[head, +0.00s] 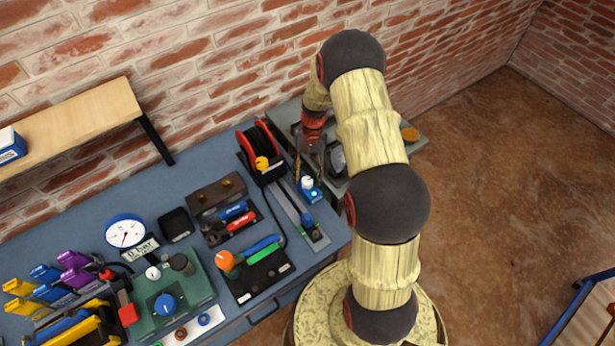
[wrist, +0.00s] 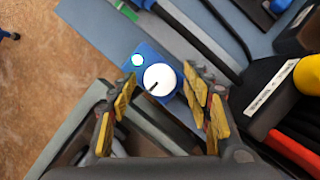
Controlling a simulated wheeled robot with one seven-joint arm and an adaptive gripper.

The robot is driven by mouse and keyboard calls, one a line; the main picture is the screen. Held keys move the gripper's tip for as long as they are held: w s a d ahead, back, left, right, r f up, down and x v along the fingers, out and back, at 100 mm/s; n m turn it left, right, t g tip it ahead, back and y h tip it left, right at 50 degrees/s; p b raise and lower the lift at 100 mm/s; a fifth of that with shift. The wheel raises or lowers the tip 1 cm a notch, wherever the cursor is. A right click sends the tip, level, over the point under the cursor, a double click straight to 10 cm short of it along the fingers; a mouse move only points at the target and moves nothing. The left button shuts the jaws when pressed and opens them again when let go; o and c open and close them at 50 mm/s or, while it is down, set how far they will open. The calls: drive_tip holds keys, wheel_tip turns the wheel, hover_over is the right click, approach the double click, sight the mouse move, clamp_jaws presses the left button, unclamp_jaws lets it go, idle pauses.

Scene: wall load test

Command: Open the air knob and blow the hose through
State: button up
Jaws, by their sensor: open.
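A white round knob (head: 307,182) with a dark pointer mark sits on a small blue box (head: 313,193) near the bench's right end. A dark hose (wrist: 232,32) runs past the box.
A grey rail (head: 296,208) with a blue piece (head: 307,218) lies in front of the box. A black block with coloured handles (head: 262,273), a tool tray (head: 228,215) and a white dial gauge (head: 125,232) stand left. A grey tray (head: 410,150) lies behind my arm.

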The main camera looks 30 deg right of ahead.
drive_tip(key=shift+r, duration=0.1)
drive_tip(key=v, duration=1.1)
drive_tip(key=shift+w+r, duration=0.15)
drive_tip(key=shift+r, duration=0.15)
drive_tip(key=shift+d, duration=0.1)
drive_tip(key=s+a+r+n+t+h+b, duration=0.1)
drive_tip(key=s+a+r+n+t+b, duration=0.2)
drive_tip(key=s+a+r, duration=0.6)
drive_tip(key=s+a+r+n+t+h+b, duration=0.2)
drive_tip(key=s+a+r+n+t+b, duration=0.2)
drive_tip(key=s+a+r, duration=0.5)
drive_tip(key=s+r+n+t, duration=0.1)
drive_tip(key=s+r+n, duration=0.1)
drive_tip(key=s, duration=0.3)
drive_tip(key=shift+s+r+t, duration=0.35)
drive_tip(key=shift+r+t, duration=0.05)
drive_tip(key=shift+r, duration=0.35)
